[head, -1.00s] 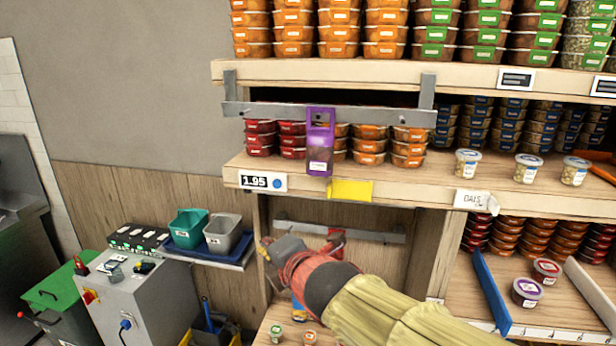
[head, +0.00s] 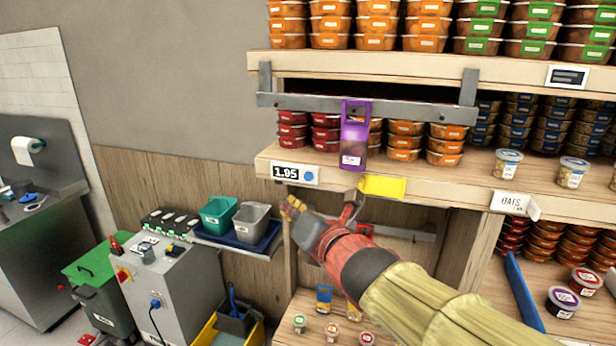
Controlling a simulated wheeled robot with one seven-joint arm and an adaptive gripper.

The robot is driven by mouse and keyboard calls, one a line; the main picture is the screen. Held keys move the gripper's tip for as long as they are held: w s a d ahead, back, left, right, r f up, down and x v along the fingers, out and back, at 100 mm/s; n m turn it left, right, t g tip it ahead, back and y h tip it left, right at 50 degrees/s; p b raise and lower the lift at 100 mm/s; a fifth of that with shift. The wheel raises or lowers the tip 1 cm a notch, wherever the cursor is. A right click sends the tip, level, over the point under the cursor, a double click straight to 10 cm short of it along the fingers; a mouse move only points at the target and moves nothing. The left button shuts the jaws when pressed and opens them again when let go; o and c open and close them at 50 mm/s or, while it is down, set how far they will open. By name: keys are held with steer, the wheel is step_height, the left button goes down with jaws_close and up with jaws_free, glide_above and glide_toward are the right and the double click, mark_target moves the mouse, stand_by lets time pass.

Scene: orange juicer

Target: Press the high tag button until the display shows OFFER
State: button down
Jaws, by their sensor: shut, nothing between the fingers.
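A white price tag (head: 294,173) sits on the front edge of the middle shelf, at its left end. Its dark display (head: 285,172) reads 1.95, and a round blue button (head: 309,176) is at its right. My gripper (head: 289,206) is shut and empty, just below the tag in the picture. Its tip looks apart from the button, lower and a little left of it; the exact depth gap is hard to tell. The tag and button are not covered by my arm.
A grey bar (head: 400,112) crosses above the middle shelf. A teal bin (head: 219,214) and a grey bin (head: 250,222) stand on a side ledge at left.

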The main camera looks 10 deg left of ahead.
mark_target(308, 177)
steer(key=w+p, duration=0.6)
steer(key=w, duration=0.2)
steer(key=shift+w+d, duration=0.2)
steer(key=shift+d, duration=0.15)
steer(key=shift+w, duration=0.1)
stand_by(1.2)
steer(key=shift+w, duration=0.3)
steer(key=shift+w+d+b, duration=0.1)
steer(key=shift+w+b, duration=0.25)
steer(key=shift+w, duration=0.1)
stand_by(0.6)
steer(key=shift+s, duration=0.15)
steer(key=shift+s+b, duration=0.75)
steer(key=shift+b, duration=0.15)
